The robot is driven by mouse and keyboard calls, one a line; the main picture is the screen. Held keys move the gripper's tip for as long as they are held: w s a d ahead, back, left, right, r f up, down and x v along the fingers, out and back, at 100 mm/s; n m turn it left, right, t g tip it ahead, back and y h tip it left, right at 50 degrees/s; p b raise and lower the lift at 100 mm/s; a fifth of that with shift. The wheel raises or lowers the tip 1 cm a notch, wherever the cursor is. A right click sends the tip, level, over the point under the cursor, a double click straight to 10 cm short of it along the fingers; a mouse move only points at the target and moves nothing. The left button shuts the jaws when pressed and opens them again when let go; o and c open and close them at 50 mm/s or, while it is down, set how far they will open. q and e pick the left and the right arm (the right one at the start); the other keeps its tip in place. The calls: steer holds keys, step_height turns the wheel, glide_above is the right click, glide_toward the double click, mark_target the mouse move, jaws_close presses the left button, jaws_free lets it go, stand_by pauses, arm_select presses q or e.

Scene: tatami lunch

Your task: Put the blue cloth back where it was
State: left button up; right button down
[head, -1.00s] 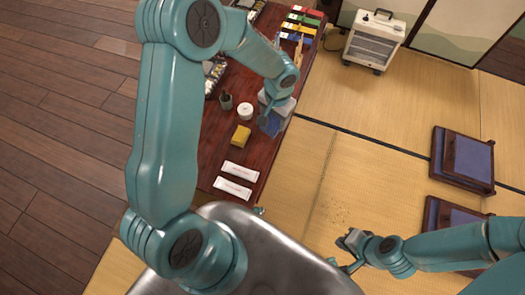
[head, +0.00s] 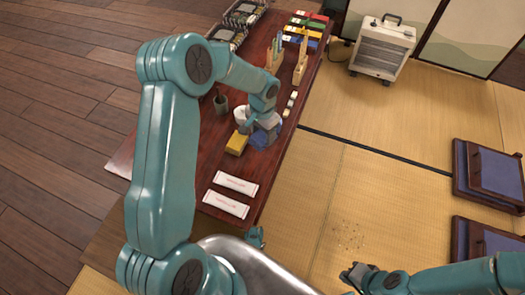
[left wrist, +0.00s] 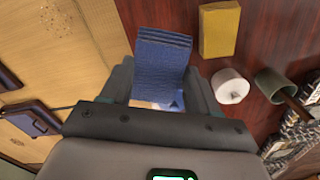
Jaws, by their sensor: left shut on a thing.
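The folded blue cloth (head: 259,140) is held by my left gripper (head: 264,132) at the right part of the dark red table (head: 205,150). In the left wrist view, the blue cloth (left wrist: 162,62) sticks out between the fingers (left wrist: 157,92), with the tabletop on one side and the tatami on the other. I cannot tell whether it touches the tabletop. A yellow block or folded cloth (head: 237,144) lies close to its left. My right gripper (head: 350,278) is low over the tatami, partly cut off by the frame edge, with nothing seen in it.
A white roll (head: 240,115) and a dark cup (head: 221,104) stand behind the yellow piece. Two white packets (head: 231,195) lie nearer me. Wooden holders (head: 300,68) and coloured boxes (head: 300,35) are at the far end. Crumbs (head: 348,237) lie on the tatami.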

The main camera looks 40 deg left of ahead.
arm_select(q)
step_height(320, 180, down, 5)
steer(key=shift+r+b, duration=0.2)
steer(key=shift+b, duration=0.3)
steer(key=shift+f+b, duration=0.7)
steer(key=shift+f, duration=1.4)
steer(key=shift+f, duration=0.2)
steer(key=o, duration=1)
steer(key=shift+r, duration=0.15)
